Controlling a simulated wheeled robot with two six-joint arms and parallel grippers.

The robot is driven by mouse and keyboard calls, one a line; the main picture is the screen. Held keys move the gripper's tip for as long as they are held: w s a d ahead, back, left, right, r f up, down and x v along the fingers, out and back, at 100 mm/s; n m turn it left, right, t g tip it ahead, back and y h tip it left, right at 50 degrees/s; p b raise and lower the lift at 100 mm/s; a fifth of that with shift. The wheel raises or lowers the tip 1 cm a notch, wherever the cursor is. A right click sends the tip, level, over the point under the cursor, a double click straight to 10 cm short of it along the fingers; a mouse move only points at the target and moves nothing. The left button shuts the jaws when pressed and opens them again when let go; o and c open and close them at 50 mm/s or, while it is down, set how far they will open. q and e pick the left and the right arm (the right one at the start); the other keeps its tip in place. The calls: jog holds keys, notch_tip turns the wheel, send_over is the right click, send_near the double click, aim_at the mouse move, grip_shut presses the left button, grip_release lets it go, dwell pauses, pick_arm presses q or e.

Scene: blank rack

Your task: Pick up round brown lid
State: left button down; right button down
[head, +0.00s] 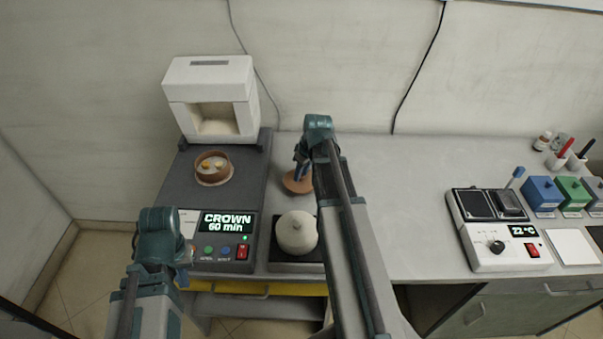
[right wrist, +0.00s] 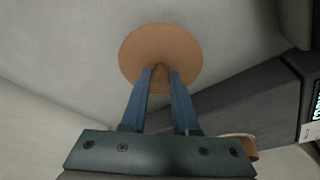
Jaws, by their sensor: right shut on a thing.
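The round brown lid (head: 291,184) is on or just above the counter, right of the dark furnace base, partly hidden by my right arm in the head view. In the right wrist view the lid (right wrist: 160,52) is a flat disc at the fingertips. My right gripper (right wrist: 160,72) is shut on the lid's small knob. I cannot tell whether the lid touches the counter. My left gripper (head: 184,268) is low in front of the furnace panel, away from the lid; its fingers are too unclear to judge.
A brown round dish (head: 213,178) with small pieces inside stands on the dark furnace base (head: 170,195), before the white furnace (head: 172,92). A pale round pot (head: 296,233) sits on a dark plate. A hotplate device (head: 490,262) stands right. The counter middle (head: 400,190) is clear.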

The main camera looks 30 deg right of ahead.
notch_tip(320, 180, up, 7)
jog(key=p, duration=0.6)
jog(key=shift+r, duration=0.15)
jog(key=shift+a, duration=0.15)
